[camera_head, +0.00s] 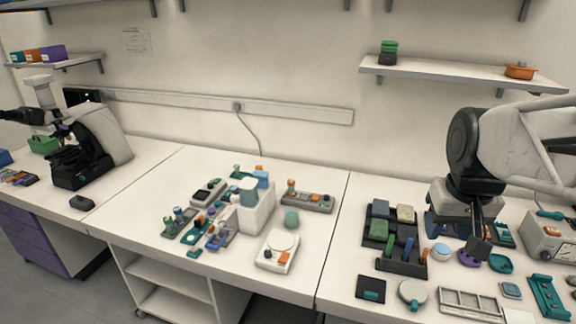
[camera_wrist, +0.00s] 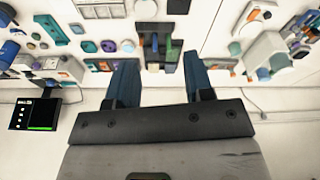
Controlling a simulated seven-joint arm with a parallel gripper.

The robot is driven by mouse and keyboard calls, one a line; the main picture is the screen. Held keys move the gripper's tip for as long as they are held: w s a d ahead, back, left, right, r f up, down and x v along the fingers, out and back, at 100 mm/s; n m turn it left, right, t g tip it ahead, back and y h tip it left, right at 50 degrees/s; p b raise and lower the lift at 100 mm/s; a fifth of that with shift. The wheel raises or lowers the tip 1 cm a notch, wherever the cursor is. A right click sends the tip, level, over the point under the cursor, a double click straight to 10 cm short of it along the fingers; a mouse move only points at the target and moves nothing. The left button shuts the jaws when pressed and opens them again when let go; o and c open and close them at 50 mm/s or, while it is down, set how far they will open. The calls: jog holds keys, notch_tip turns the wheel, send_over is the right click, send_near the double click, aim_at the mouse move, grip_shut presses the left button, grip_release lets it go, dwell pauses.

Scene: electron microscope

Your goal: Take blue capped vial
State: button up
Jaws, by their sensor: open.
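I cannot single out the blue capped vial with certainty. Small blue-topped items stand in the cluster on the middle bench, including a light blue top (camera_head: 262,177) beside a white device and a small blue-topped piece (camera_head: 178,213) at the cluster's left. A round white jar with a pale blue top (camera_head: 441,251) sits on the right bench, left of my gripper. My gripper (camera_head: 478,246) hangs over the right bench in the head view. In the wrist view its two fingers (camera_wrist: 161,72) are wide apart with nothing between them.
A dark tray (camera_head: 402,265) with green and blue upright items stands left of my gripper. A purple round piece (camera_head: 469,258) and teal pieces lie close by. A microscope (camera_head: 92,150) stands far left.

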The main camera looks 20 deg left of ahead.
jog(key=w+a+r+n, duration=0.2)
jog(key=w+a, duration=0.6)
jog(key=w, duration=0.2)
jog(key=w+a+f+n, duration=0.2)
jog(key=w+a, duration=0.4)
jog(key=a, duration=0.4)
jog(key=w+a+f+n+g, duration=0.1)
jog(key=w+a+f, duration=0.1)
jog(key=w+a, duration=0.55)
jog(key=w+a+f+n, duration=0.2)
jog(key=w+a, duration=0.3)
jog(key=a, duration=0.7)
jog(key=n+g, duration=0.1)
jog(key=n, duration=0.5)
send_over(177, 208)
jog(key=f, duration=2.5)
jog(key=shift+d+f, duration=0.3)
jog(key=shift+f, duration=0.1)
jog(key=shift+a+f, duration=0.1)
jog(key=shift+a, duration=0.1)
